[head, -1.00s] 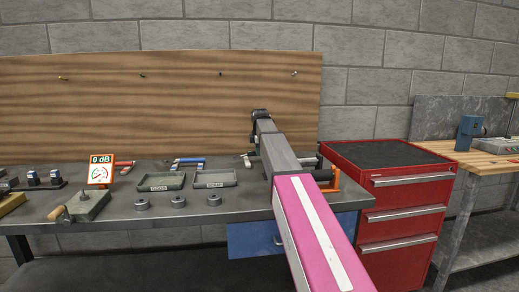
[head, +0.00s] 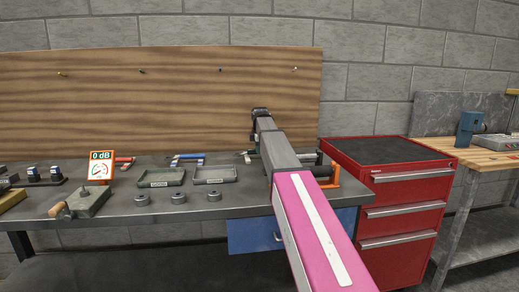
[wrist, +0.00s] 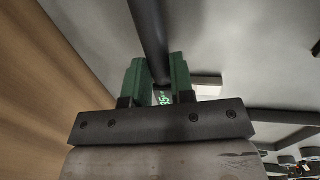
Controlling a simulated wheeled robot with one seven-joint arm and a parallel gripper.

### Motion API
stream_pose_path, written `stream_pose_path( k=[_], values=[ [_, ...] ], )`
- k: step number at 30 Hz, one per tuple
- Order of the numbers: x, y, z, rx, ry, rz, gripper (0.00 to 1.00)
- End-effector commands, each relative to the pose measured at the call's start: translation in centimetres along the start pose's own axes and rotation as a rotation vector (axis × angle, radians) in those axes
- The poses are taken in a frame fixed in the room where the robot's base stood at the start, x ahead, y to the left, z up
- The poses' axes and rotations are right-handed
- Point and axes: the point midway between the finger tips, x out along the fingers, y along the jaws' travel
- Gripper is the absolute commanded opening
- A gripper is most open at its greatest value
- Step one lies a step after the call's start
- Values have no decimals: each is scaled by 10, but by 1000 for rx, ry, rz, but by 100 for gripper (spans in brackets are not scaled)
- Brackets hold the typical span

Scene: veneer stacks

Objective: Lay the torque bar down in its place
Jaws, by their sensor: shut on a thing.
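In the wrist view, my gripper (wrist: 160,85) has green fingers, one on each side of a dark round bar (wrist: 148,35), which I take to be the torque bar. The bar runs up out of the picture. Small green lit digits (wrist: 164,99) show between the fingers. In the head view, my own arm hides the gripper and most of the bar. A metal end (head: 248,156) shows left of the arm and a dark piece right of it; I cannot tell whether these belong to the bar. An orange bracket (head: 333,175) stands at the bench's right end.
The grey bench (head: 225,210) carries two shallow trays (head: 215,173), several grey rings (head: 179,197), an orange gauge (head: 101,167) and red- and blue-handled tools. A wooden board (head: 150,100) stands behind. A red drawer cabinet (head: 400,215) stands close on the right.

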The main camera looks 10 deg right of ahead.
Motion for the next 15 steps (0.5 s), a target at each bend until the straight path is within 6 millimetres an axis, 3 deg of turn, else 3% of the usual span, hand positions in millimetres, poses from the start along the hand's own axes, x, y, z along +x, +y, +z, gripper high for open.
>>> stream_pose_path(
  k=[11, 12, 15],
  values=[
    [6, -1, 0, 0, 0, 0, 0],
    [6, -1, 0, 0, 0, 1, 26],
    [6, -1, 0, 0, 0, 1, 52]
  ],
)
